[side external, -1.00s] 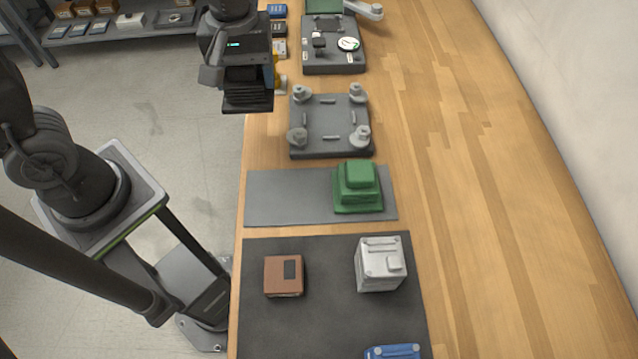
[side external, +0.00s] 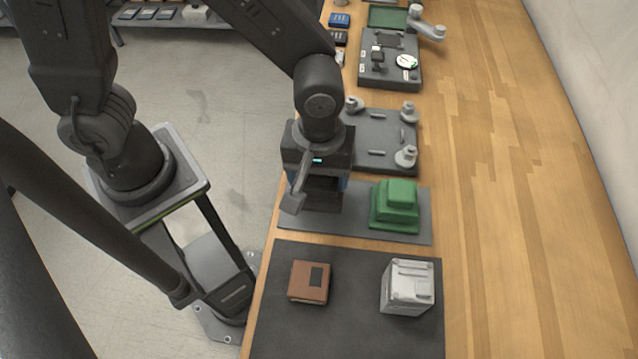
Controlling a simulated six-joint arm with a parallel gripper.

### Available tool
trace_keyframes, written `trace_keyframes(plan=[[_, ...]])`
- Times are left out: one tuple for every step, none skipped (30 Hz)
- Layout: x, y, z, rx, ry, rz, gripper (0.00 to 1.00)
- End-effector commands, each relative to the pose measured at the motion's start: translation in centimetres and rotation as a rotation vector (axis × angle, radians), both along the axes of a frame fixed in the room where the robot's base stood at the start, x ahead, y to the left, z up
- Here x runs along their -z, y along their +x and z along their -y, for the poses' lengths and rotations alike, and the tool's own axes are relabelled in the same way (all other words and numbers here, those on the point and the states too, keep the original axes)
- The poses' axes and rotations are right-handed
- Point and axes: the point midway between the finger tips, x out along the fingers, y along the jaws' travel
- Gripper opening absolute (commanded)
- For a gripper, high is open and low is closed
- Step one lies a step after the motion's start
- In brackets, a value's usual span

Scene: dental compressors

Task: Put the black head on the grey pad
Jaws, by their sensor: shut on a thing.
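The grey pad (side external: 352,223) lies flat on the wooden bench, with a green stepped block (side external: 396,205) on its right part. My gripper (side external: 320,186) is over the left part of the pad, pointing down. It is shut on the black head (side external: 322,197), a dark block mostly hidden by the jaws and wrist. I cannot tell whether the head's underside touches the pad.
A dark mat in front carries a brown box (side external: 309,282) and a white-grey box (side external: 407,287). Behind the pad stands a grey plate with posts (side external: 385,140). Farther back is a dark panel with a dial (side external: 390,60). The bench at right is clear.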

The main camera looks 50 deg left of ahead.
Motion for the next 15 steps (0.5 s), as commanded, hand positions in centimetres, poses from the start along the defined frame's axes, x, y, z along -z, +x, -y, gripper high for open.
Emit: trace_keyframes(plan=[[0.4, 0.0, 0.1, 0.0, 0.001, -0.001, 0.25], [0.8, 0.0, 0.1, -0.001, 0.001, -0.001, 0.25], [1.4, 0.0, 0.0, -0.001, 0.001, -0.003, 0.25], [1.9, 0.0, 0.0, -0.001, 0.001, -0.003, 0.25], [2.3, 0.0, 0.0, -0.001, 0.002, -0.004, 0.25], [2.8, 0.0, 0.0, -0.001, 0.002, -0.004, 0.25], [3.2, 0.0, 0.0, -0.001, 0.001, -0.003, 0.25], [3.4, 0.0, 0.0, -0.001, 0.001, -0.002, 0.25], [3.7, 0.0, 0.0, -0.001, 0.001, -0.002, 0.25], [3.8, 0.0, 0.0, -0.001, 0.001, -0.001, 0.25], [3.9, 0.0, 0.0, -0.001, 0.0, 0.0, 0.25], [3.9, 0.0, 0.0, -0.001, -0.001, 0.001, 0.25], [3.9, 0.1, 0.0, -0.001, -0.001, 0.001, 0.25], [3.9, 0.1, 0.0, -0.001, -0.001, 0.001, 0.25], [3.9, 0.1, 0.0, -0.001, -0.001, 0.001, 0.25]])
